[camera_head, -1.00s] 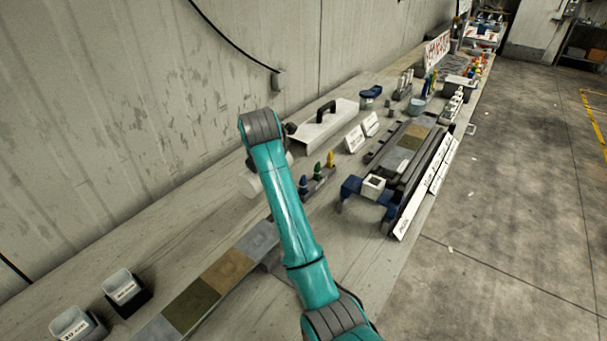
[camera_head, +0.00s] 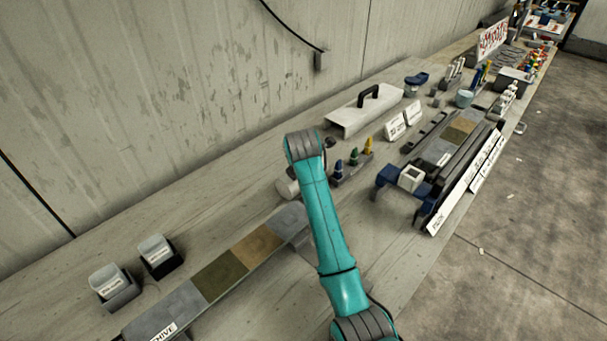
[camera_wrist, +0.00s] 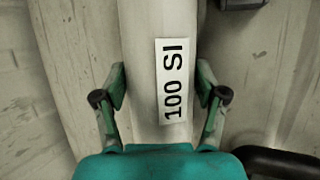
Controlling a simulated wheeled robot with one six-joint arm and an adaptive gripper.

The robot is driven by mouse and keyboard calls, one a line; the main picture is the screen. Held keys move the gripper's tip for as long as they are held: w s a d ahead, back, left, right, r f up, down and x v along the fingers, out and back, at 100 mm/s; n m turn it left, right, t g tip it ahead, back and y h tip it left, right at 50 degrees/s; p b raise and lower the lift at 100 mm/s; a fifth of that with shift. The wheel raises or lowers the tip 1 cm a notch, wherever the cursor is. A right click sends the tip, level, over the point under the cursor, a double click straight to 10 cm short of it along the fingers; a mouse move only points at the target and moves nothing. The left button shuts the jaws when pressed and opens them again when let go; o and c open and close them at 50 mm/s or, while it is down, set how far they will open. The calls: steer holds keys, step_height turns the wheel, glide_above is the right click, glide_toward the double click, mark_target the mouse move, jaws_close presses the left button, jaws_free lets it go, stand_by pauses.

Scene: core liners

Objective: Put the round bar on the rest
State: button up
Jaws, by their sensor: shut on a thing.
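My gripper (camera_wrist: 160,88) is shut on the round bar (camera_wrist: 140,55), a pale, smooth cylinder that runs up the wrist view between the two green fingers. A white label reading "100 SI" is on the bar. In the head view only a short pale end of the bar (camera_head: 288,188) shows, left of my teal arm; the arm hides the gripper. Bench wood lies below the bar in the wrist view, and I cannot tell the gap. I cannot tell for sure which thing is the rest; a blue stand (camera_head: 390,175) is to the right of my arm.
A small rack with coloured pegs (camera_head: 354,162) stands just right of my arm. A strip of coloured panels (camera_head: 222,272) and two labelled bins (camera_head: 117,291) are at lower left. A handled grey cover (camera_head: 350,118) lies near the wall. Bare bench (camera_head: 200,195) lies left of the bar.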

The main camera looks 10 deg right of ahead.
steer(key=o, duration=1.6)
